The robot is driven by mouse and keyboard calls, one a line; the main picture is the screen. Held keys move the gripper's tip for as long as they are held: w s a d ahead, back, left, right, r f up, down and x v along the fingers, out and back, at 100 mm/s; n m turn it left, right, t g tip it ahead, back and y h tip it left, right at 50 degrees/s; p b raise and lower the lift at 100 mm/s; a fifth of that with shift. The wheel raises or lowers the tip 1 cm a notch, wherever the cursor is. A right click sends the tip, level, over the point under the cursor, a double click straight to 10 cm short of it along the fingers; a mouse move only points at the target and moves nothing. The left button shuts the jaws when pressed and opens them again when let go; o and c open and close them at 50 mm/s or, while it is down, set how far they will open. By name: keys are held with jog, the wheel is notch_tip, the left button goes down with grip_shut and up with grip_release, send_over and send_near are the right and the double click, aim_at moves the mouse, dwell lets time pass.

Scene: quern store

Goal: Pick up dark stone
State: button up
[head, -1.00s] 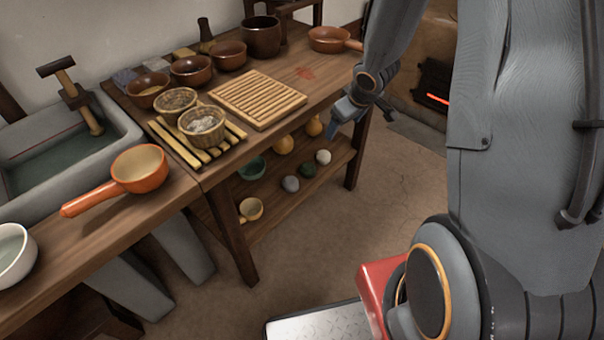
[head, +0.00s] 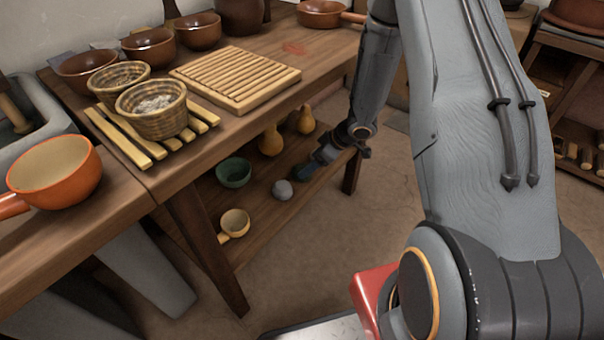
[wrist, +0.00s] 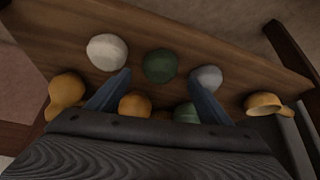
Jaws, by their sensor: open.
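The dark stone (wrist: 159,66) is a rounded, dark green stone on the lower shelf (head: 255,215). In the wrist view it lies between a white stone (wrist: 107,52) and a grey stone (wrist: 206,78). My gripper (wrist: 160,82) is open and empty. Its two blue fingers point toward the dark stone, which appears centred in the gap, around or just beyond the tips. In the head view my gripper (head: 314,165) is under the tabletop beside the grey stone (head: 282,189) and mostly covers the dark stone. The white stone is hidden there.
Two gourds (head: 270,140), a green bowl (head: 234,172) and a yellow ladle (head: 234,223) share the shelf. The tabletop (head: 330,60) above holds bowls, baskets and a slatted board. A table leg (head: 352,172) stands right of my gripper. Floor in front is clear.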

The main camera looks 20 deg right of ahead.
jog(key=b+x, duration=0.2)
jog(key=x, duration=0.3)
jog(key=shift+f, duration=0.4)
jog(key=shift+r, duration=0.1)
jog(key=c, duration=1.4)
jog(key=shift+c, duration=0.2)
